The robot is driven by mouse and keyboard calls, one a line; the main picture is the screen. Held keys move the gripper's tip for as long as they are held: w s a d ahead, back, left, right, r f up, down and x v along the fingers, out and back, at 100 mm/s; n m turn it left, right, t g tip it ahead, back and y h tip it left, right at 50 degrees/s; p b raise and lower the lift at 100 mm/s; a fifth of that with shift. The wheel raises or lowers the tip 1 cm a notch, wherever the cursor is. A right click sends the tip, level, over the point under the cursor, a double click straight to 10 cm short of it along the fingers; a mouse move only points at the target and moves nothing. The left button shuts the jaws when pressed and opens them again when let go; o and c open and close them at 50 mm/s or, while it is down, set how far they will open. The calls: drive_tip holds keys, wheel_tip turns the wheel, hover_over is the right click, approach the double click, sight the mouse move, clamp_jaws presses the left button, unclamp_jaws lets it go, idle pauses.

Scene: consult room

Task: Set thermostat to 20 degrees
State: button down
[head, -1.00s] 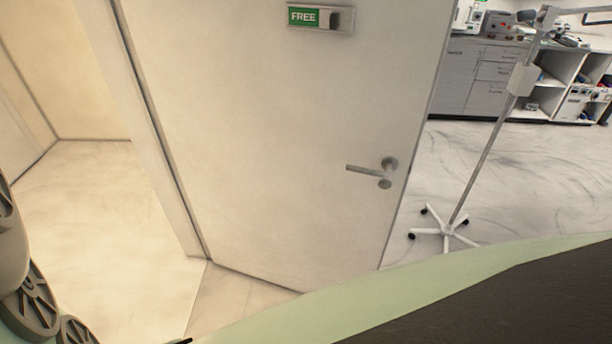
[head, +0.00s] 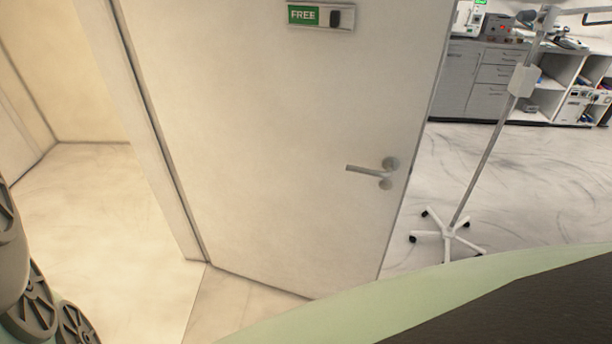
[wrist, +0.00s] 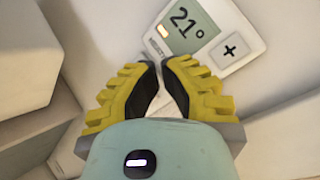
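The thermostat (wrist: 248,28) is at the top of the wrist view, tilted in the picture and cut off by the upper edge. It is a white panel with a grey-green screen (wrist: 196,32) that reads 21°. A plus button (wrist: 230,50) shows at its right, and a small orange mark sits by the screen. No minus button can be made out. My gripper (wrist: 158,62) points toward the thermostat, its yellow fingertips drawn close together just below the panel in the picture. Nothing is held. Whether the tips touch the panel cannot be told. The head view does not show the thermostat.
A door (head: 270,140) with a lever handle (head: 368,171) and a green FREE sign (head: 303,15) stands ahead. A wheeled stand (head: 484,150) is at the right, before grey cabinets (head: 480,78). Floor is clear around the stand.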

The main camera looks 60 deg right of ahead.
drive_tip(key=c, duration=1.7)
unclamp_jaws()
clamp_jaws()
drive_tip(key=shift+w+a, duration=0.1)
drive_tip(key=shift+w+a+b, duration=0.1)
drive_tip(key=shift+w+b, duration=0.2)
drive_tip(key=shift+w+a, duration=0.15)
drive_tip(key=shift+w, duration=0.1)
drive_tip(key=shift+s, duration=0.15)
drive_tip(key=shift+s+d, duration=0.35)
drive_tip(key=shift+s, duration=0.15)
